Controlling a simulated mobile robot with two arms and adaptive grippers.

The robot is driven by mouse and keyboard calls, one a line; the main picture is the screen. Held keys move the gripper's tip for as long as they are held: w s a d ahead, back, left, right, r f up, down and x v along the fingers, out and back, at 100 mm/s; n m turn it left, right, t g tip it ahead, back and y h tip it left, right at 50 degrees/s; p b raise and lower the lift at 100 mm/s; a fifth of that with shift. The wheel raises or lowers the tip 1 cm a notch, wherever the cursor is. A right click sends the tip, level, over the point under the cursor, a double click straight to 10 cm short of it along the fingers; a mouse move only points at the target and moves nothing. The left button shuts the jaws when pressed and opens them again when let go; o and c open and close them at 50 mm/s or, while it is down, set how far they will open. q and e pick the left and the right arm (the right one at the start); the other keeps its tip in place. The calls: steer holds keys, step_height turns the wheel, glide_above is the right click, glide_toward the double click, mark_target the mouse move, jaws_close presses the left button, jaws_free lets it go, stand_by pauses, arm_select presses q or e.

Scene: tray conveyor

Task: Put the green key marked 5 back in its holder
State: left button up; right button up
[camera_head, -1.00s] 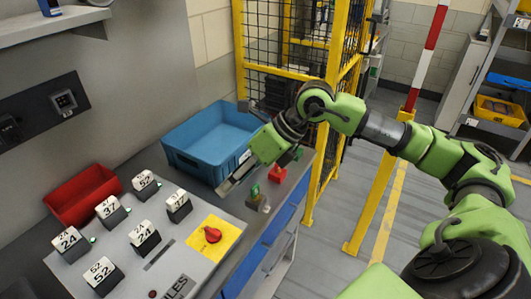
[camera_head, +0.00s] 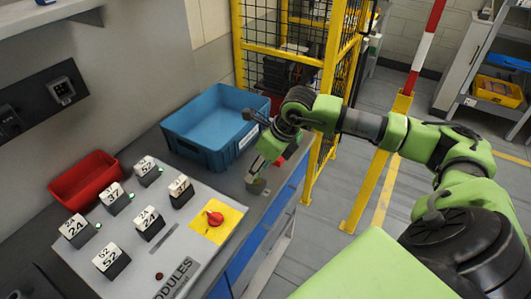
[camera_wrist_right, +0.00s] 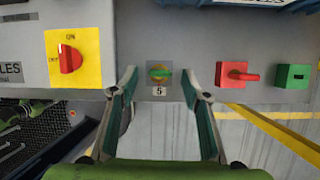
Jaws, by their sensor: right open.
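The green key (camera_wrist_right: 160,73) sits on a small grey block marked 5 (camera_wrist_right: 159,91), seen from above in the right wrist view. My right gripper (camera_wrist_right: 160,88) is open, with one finger on each side of the key and a gap on both sides. In the head view my right gripper (camera_head: 257,178) points down over the grey block (camera_head: 256,187) and hides most of the key. A green box with a dark slot (camera_wrist_right: 293,76) stands at the right in the wrist view; I cannot tell whether it is the holder. My left gripper is not in view.
A red holder with a red handle (camera_wrist_right: 235,74) stands between the key and the green box. A yellow plate with a red rotary switch (camera_head: 214,219) lies to the left. A blue crate (camera_head: 214,150), red bin (camera_head: 82,181) and several numbered blocks share the bench.

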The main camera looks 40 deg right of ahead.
steer(key=shift+x, duration=1.5)
jaws_close()
steer(key=shift+r+p, duration=0.2)
steer(key=shift+p, duration=0.15)
steer(key=shift+r+p, duration=0.65)
steer(key=shift+r, duration=0.95)
steer(key=shift+r, duration=0.15)
steer(key=shift+r+p, duration=0.9)
steer(key=shift+r, duration=1.05)
